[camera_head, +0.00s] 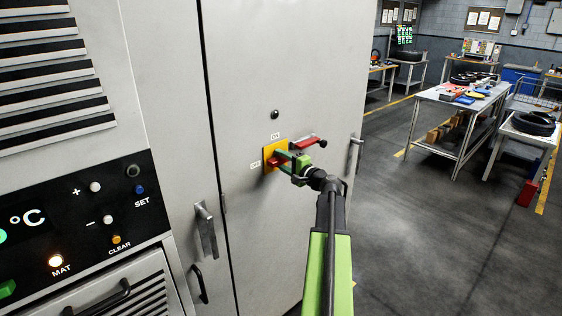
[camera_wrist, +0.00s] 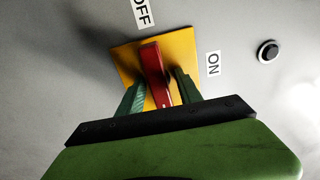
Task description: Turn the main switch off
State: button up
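The main switch has a yellow square plate (camera_head: 268,152) on a grey cabinet door and a red handle (camera_head: 305,142). In the head view the handle reaches to the right of the plate, past my gripper. An ON label (camera_head: 275,136) is above the plate and an OFF label (camera_head: 255,165) is at its left. In the wrist view the red handle (camera_wrist: 154,72) lies between the green fingers of my gripper (camera_wrist: 160,92), with some yellow plate showing beside it. My gripper is open around the handle; contact cannot be made out. The handle's lower end is hidden behind the gripper body.
A round black button (camera_head: 275,114) is above the switch. A door handle (camera_head: 206,230) is at the lower left, beside a control panel (camera_head: 70,225). To the right, the floor (camera_head: 430,240) is open, with work tables (camera_head: 465,95) farther back.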

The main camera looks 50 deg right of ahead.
jog(key=s+a, duration=0.1)
jog(key=s, duration=1.6)
jog(key=shift+s+a, duration=0.15)
jog(key=shift+s, duration=0.05)
